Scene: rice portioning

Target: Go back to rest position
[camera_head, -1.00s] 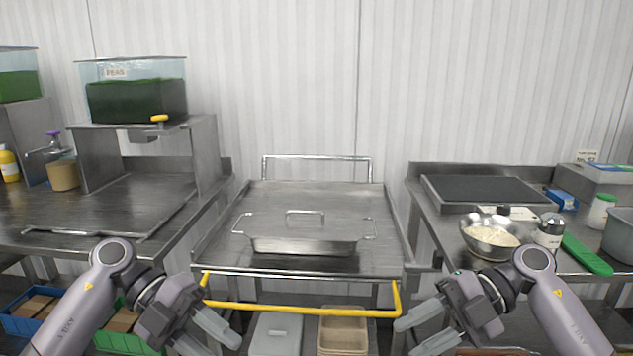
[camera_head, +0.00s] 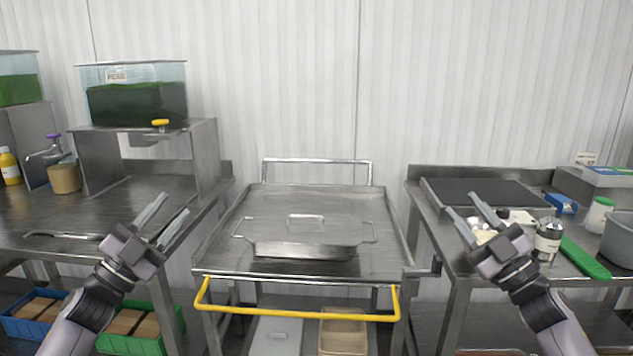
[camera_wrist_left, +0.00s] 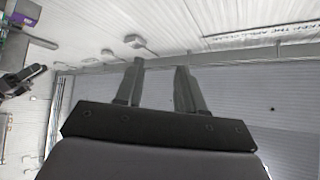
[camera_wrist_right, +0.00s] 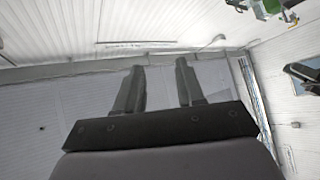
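My left gripper (camera_head: 160,218) is raised at the left with its fingers apart and nothing between them. It points up and away, in front of the left table. The left wrist view shows its open fingers (camera_wrist_left: 158,85) against the wall and ceiling. My right gripper (camera_head: 469,217) is raised at the right, open and empty. It covers part of the metal bowl of rice (camera_head: 482,237) in the head view. The right wrist view shows its open fingers (camera_wrist_right: 158,85) with only wall and ceiling beyond.
A lidded steel pan (camera_head: 300,252) sits on the cart (camera_head: 220,262) with a yellow handle (camera_head: 300,310). A peas container (camera_head: 137,100) stands at left. A shaker (camera_head: 548,238), a green-handled utensil (camera_head: 585,258) and a dark plate (camera_head: 485,195) are on the right table (camera_head: 425,215).

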